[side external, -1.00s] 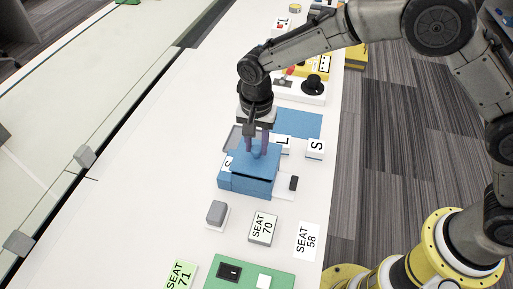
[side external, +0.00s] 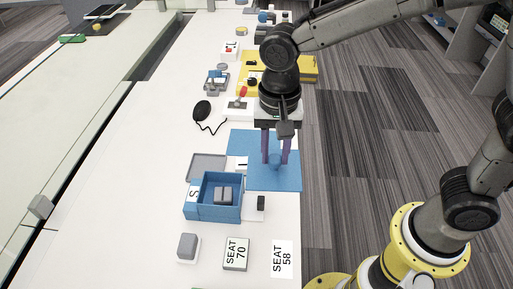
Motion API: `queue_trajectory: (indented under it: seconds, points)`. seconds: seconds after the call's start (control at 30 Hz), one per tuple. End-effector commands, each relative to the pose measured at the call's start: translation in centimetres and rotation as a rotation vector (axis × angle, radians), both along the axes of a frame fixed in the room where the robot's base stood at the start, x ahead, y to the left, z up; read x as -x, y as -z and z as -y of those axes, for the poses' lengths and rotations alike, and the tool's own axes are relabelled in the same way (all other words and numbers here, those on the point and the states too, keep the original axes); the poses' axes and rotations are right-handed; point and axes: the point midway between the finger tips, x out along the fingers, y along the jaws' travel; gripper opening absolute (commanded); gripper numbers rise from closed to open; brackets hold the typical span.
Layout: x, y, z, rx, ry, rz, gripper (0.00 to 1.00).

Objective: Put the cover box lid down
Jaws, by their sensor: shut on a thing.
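The blue lid (side external: 282,180) is a flat square with a small round knob (side external: 275,161) on top. My gripper (side external: 275,158), with purple fingers, points down and is shut on the knob. The lid overlaps a blue mat (side external: 240,143) of the same colour; I cannot tell whether it touches the mat or hangs just above it. The blue box (side external: 213,212) stands open to the lower left of the lid, marked S on its left side, with grey blocks (side external: 223,194) inside.
A grey tray (side external: 207,165) lies behind the box. A small black block (side external: 261,203) stands right of it. A grey block (side external: 187,246) and SEAT cards (side external: 236,254) lie in front. A black mouse-like thing (side external: 202,110) with a cable and a yellow unit (side external: 300,68) are farther back. White table is clear at left.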

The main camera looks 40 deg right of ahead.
Motion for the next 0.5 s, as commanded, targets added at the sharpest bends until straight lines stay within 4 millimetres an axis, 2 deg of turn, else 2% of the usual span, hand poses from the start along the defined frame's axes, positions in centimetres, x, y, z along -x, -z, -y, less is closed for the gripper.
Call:
queue_trajectory:
  seconds: [0.13, 0.27, 0.37, 0.5]
  points:
    - [-0.8, -0.1, -0.3, 0.001, -0.095, -0.001, 0.0]
    - [-3.4, 0.8, 0.9, 0.001, -0.154, -0.002, 0.0]
    - [-5.7, 1.9, 2.9, 0.002, -0.169, -0.004, 0.0]
    - [-8.8, 3.8, 7.0, 0.001, -0.147, -0.004, 0.0]
